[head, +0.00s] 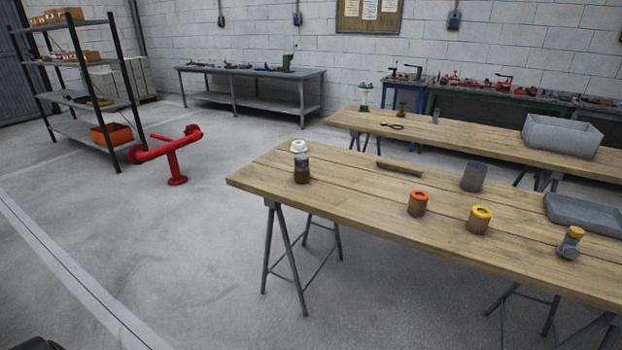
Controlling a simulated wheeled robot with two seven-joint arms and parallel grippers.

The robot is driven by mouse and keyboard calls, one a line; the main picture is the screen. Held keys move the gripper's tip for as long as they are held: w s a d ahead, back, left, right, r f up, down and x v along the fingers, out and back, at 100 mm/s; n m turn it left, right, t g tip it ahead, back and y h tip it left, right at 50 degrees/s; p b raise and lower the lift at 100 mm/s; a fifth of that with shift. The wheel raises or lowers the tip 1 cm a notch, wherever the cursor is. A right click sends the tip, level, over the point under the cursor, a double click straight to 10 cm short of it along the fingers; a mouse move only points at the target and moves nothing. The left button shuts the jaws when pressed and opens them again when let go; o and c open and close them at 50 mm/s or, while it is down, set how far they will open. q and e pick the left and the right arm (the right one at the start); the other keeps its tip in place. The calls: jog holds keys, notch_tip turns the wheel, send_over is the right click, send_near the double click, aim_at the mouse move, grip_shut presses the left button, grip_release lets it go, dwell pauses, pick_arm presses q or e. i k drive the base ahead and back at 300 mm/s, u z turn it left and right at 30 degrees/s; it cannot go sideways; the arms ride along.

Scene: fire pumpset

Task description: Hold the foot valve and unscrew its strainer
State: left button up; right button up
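No object is plainly marked as the foot valve. An upright fitting (302,163) with a white cap, grey middle and brown lower part stands near the left end of the near wooden table; it may be the foot valve with its strainer, but I cannot tell. A smaller grey fitting with a yellow top (570,243) stands near the right of the same table. A green and white fitting (364,96) stands on the far wooden table. Neither of my grippers is in view.
The near table (330,201) also holds an orange-topped cylinder (417,204), a yellow-topped one (480,219), a grey cup (473,177), a wooden-looking bar (400,168) and a grey tray (585,214). A red pipe stand (174,158) is on the floor.

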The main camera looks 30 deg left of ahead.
aim_at(301, 178)
jog(key=z, duration=0.35)
jog(key=i, duration=1.35)
jog(key=u, duration=0.65)
